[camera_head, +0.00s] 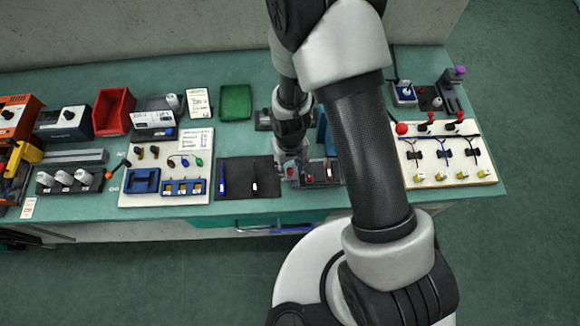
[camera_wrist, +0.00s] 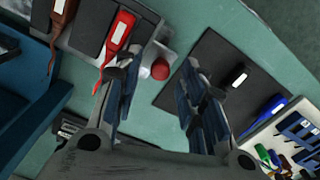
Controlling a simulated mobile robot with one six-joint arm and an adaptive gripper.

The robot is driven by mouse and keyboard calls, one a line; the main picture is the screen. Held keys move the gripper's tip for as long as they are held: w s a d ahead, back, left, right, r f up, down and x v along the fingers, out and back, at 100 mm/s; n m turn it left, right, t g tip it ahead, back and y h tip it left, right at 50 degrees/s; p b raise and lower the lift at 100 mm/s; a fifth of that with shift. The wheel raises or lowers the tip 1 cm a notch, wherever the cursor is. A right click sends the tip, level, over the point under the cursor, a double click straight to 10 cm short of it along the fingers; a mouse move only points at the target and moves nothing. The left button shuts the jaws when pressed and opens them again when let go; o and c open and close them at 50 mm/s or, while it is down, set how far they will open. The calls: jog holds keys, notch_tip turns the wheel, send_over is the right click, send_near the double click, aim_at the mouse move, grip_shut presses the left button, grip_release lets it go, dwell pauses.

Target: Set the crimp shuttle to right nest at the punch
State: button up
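The punch station (camera_head: 320,172) is a low dark fixture at the bench's front edge, right of the black mat and partly hidden by my arm. In the wrist view its dark blocks (camera_wrist: 88,25) are at upper left, with a red part (camera_wrist: 118,38) on them. A round red knob (camera_wrist: 160,69) on a light grey piece stands at the fixture's mat-side end. It looks like the crimp shuttle's knob; I cannot tell which nest the shuttle is in. My gripper (camera_wrist: 158,76) is open, its fingers apart on either side of the knob. Contact cannot be seen. My gripper also shows in the head view (camera_head: 290,165).
A black mat (camera_head: 237,190) with a blue and a dark tool lies left of the fixture. Further left is a white board (camera_head: 140,200) with blue trays. A white wiring board (camera_head: 445,155) lies right of my arm. A blue block (camera_wrist: 30,85) stands near the fixture.

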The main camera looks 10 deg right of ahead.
jog(key=shift+f, duration=0.25)
grip_shut()
dwell(0.3)
